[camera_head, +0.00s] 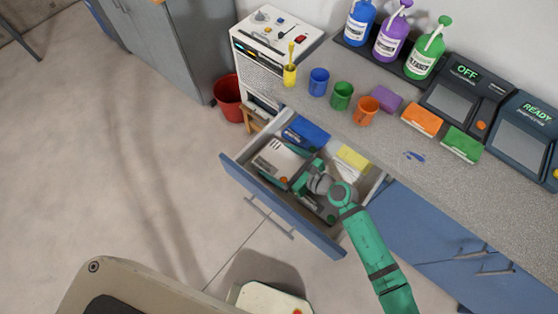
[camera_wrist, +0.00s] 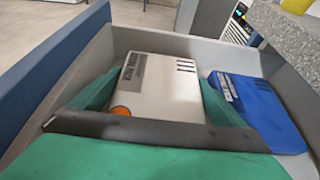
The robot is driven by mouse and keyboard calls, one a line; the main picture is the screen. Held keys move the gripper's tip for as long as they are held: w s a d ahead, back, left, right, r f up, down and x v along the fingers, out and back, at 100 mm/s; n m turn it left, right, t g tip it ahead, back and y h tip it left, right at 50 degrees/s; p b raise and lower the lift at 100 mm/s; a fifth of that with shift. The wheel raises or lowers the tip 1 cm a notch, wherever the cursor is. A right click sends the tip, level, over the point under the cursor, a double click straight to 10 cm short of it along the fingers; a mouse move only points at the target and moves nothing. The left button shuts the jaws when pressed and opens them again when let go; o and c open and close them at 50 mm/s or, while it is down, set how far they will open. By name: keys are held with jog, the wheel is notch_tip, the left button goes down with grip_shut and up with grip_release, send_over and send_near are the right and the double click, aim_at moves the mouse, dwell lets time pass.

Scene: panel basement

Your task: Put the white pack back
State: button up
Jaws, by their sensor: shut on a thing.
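The white pack (camera_head: 276,157) is inside the open drawer (camera_head: 278,213), at its left end. In the wrist view the white pack (camera_wrist: 158,88) lies between my two green fingers, with dark print and an orange dot on its face. My gripper (camera_head: 288,166) reaches down into the drawer and is shut on the pack. The fingers also show in the wrist view (camera_wrist: 156,98), one on each side of it. The pack's underside is hidden, so I cannot tell whether it touches the drawer floor.
A blue pack (camera_head: 306,132) lies beside the white one in the drawer, close to one finger. A yellow-topped pack (camera_head: 352,158) is at the back right. The counter (camera_head: 385,135) above holds cups, bottles and devices. A red bin (camera_head: 228,98) stands to the left.

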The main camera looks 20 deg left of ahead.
jog(key=shift+f, duration=0.6)
jog(key=o, duration=1.2)
